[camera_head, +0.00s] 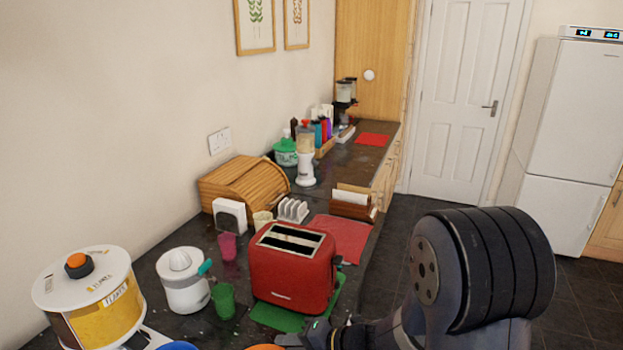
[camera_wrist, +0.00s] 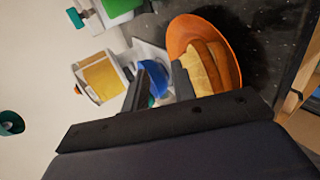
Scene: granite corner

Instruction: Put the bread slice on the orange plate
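The orange plate (camera_wrist: 178,35) shows in the wrist view, right of the middle; only a sliver of its rim (camera_head: 265,347) shows at the bottom of the head view. The bread slice (camera_wrist: 207,68), pale with a brown crust, lies within the plate's rim in the wrist view. My gripper (camera_wrist: 158,84) is open, its two dark fingers apart with nothing held between them. The right finger overlaps the bread's left edge in the picture; I cannot tell whether they touch. In the head view my gripper (camera_head: 295,339) is low, beside the plate's rim.
A red toaster (camera_head: 292,270) on a green mat (camera_head: 275,316) stands just behind my gripper. A blue bowl (camera_wrist: 155,78) lies beside the plate. A green cup (camera_head: 224,301), white juicer (camera_head: 184,282) and yellow canister (camera_head: 95,305) stand left. The counter edge is at the right.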

